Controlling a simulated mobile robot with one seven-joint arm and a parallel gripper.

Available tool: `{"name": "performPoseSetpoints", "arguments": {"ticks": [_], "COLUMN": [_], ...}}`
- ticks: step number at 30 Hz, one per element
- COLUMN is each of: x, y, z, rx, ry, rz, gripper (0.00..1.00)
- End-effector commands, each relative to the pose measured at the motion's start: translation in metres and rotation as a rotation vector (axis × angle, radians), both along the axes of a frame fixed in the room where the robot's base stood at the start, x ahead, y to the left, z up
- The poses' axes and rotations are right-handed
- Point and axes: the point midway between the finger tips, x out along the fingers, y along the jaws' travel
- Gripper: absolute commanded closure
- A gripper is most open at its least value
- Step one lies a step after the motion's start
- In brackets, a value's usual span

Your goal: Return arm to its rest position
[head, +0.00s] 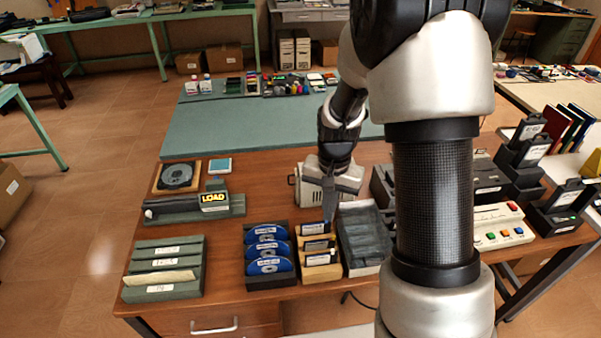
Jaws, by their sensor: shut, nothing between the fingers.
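My arm reaches down the right half of the head view and over the wooden desk (228,285). My gripper (330,208) points down at the middle of the desk, above a rack of dark cartridges with pale labels (318,243). Its fingers look closed together with nothing between them. The fingertips are close to the back of this rack; I cannot tell whether they touch it. My forearm hides part of the desk's right side.
A rack of blue discs (268,250) stands left of the cartridges, and a dark grey tray (365,238) stands right. A control box with coloured buttons (502,228) is at right. The green mat (240,130) has clear room.

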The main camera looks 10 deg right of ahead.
Motion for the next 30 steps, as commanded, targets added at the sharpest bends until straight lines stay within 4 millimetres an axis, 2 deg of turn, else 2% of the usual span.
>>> {"name": "performPoseSetpoints", "arguments": {"ticks": [5,8,11,15,21,27,30], "x": [0.0,-0.003,-0.013,-0.036,-0.083,-0.135,-0.157], "y": [0.0,0.002,0.004,0.008,0.011,0.013,0.013], "z": [0.007,0.031,0.069,0.125,0.188,0.229,0.239], "rx": [0.001,0.003,0.005,-0.001,-0.026,-0.07,-0.093], "ry": [-0.009,-0.04,-0.089,-0.172,-0.283,-0.389,-0.43], "rz": [0.007,0.033,0.081,0.166,0.288,0.405,0.452], "gripper": [1.0,1.0,1.0,1.0,1.0,1.0,1.0]}}
